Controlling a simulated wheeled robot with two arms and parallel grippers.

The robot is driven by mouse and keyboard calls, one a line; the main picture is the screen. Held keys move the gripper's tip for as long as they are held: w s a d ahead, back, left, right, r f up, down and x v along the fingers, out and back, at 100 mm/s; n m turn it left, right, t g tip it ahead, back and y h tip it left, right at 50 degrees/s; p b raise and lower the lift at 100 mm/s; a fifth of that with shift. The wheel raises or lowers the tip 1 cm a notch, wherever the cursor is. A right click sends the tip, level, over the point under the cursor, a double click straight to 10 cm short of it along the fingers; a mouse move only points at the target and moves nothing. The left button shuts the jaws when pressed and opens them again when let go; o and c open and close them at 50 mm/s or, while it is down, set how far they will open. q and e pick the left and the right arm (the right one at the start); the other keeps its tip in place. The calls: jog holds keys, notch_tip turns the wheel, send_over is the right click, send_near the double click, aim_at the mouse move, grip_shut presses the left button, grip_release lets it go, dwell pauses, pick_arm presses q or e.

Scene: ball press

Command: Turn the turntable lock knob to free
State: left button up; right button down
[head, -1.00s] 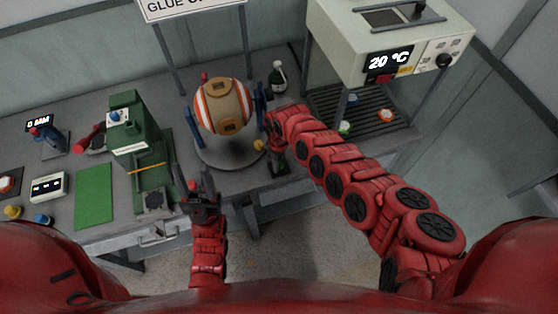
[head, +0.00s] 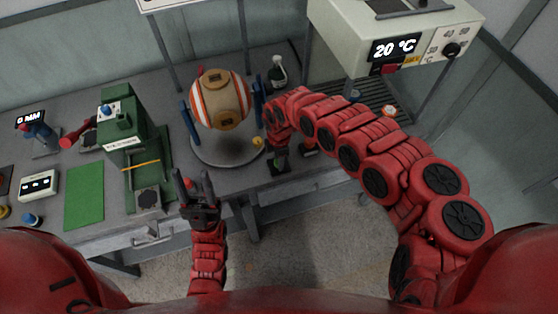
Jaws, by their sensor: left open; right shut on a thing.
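The turntable (head: 205,157) is a round grey base near the middle of the table. A striped orange, white and tan ball (head: 221,105) is held above it between blue side posts. The small yellow lock knob (head: 258,142) is at the turntable's right edge. My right gripper (head: 265,139) is down at this edge, shut on the knob; its fingers are mostly hidden by my own wrist. My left gripper (head: 194,187) is open and empty, fingers pointing up in the picture, in front of the table edge, well apart from the knob.
A green press (head: 124,130) and a green mat (head: 84,197) are to the left. A white oven (head: 393,45) reading 20 °C is at the upper right, above a slatted rack (head: 365,115).

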jog(key=shift+n, duration=0.3)
jog(key=shift+c, duration=2.2)
grip_release()
notch_tip(320, 180, up, 8)
jog(key=shift+w+f+b, duration=0.15)
jog(key=shift+b, duration=0.5)
notch_tip(320, 180, up, 10)
jog(key=p, duration=0.6)
jog(key=shift+s, duration=0.2)
jog(key=shift+f, duration=0.2)
